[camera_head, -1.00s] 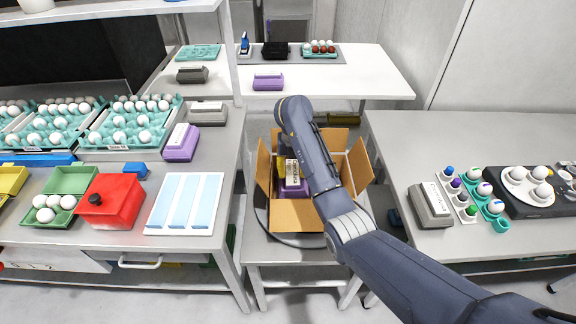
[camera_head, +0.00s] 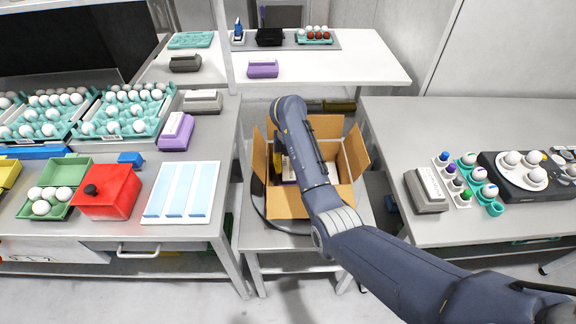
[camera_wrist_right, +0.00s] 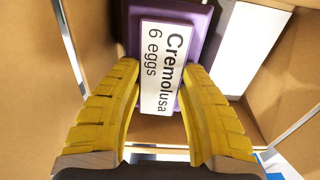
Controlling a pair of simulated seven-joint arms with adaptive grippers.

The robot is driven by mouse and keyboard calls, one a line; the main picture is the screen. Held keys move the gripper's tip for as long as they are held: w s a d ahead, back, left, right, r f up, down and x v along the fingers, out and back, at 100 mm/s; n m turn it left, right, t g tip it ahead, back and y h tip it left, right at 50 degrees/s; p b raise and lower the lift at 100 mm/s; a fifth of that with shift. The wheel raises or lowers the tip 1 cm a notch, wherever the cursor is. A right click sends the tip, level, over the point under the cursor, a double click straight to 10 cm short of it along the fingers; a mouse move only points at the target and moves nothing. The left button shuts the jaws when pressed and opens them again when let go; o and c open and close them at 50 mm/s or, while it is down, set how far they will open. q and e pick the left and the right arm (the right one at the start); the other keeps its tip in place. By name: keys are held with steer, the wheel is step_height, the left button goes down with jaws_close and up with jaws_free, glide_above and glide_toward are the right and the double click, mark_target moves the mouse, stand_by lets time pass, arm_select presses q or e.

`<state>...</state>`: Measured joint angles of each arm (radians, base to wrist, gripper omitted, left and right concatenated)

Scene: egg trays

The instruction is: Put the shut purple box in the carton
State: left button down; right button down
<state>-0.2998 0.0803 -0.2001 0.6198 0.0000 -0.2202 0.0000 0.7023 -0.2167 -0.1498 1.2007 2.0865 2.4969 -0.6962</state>
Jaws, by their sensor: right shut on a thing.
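The carton (camera_head: 287,204) is an open brown cardboard box with its flaps spread, on a stand between the tables. My right gripper (camera_wrist_right: 160,75) is inside it, pointing down, with its yellow fingers closed on both sides of a shut purple box (camera_wrist_right: 201,30). A white label on that box reads "Cremolusa 6 eggs". In the head view my right arm hides much of the held box and the carton's inside. I cannot tell whether the box touches the carton floor. My left gripper is out of view.
Another purple box (camera_head: 176,132) lies on the left table, and one (camera_head: 263,69) on the back table. A red container (camera_head: 107,196) and green egg boxes stand at left. A grey box (camera_head: 426,190) and egg cups stand on the right table. The carton's flaps surround my arm.

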stand_by(0.3)
steer(key=c, duration=0.8)
jaws_free()
steer(key=shift+o, duration=0.2)
